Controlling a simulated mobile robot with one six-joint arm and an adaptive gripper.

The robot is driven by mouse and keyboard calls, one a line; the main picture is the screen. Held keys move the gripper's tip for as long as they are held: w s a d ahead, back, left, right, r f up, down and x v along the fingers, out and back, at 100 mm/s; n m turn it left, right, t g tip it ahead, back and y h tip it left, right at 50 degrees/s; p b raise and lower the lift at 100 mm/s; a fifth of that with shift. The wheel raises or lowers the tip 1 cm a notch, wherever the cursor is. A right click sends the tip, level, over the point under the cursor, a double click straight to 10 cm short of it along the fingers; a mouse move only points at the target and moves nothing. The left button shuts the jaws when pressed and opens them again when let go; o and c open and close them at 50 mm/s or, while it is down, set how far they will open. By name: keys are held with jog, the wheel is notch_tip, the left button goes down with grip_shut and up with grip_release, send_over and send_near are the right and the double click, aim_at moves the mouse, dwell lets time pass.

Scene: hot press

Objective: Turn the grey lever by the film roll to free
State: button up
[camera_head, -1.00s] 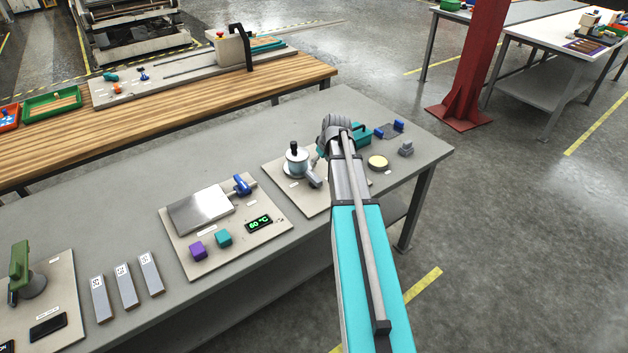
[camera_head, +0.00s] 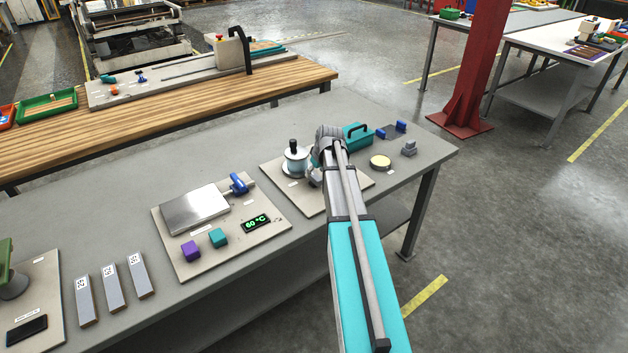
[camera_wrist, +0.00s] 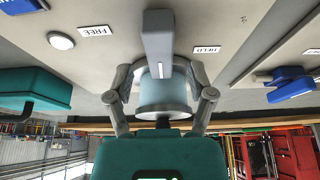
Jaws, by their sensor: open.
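The grey lever (camera_wrist: 158,35) shows in the wrist view, pointing up the picture between the label FREE (camera_wrist: 95,30) on its left and the label HELD (camera_wrist: 207,49) on its right. The pale film roll (camera_wrist: 165,95) is just below it in that view. My open gripper (camera_wrist: 160,72) has one finger on each side of the lever; whether they touch it I cannot tell. In the head view the film roll (camera_head: 296,160) stands upright with a black knob on top, left of my gripper (camera_head: 316,172), which mostly hides the lever.
A teal box (camera_head: 357,136) with a handle and a cream disc (camera_head: 380,162) are to the right of the roll. A hot plate (camera_head: 195,209) with a blue clamp (camera_head: 238,184) is to the left. The bench front edge has free room.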

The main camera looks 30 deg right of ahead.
jog(key=shift+b+x, duration=0.75)
jog(key=shift+x, duration=0.4)
grip_shut()
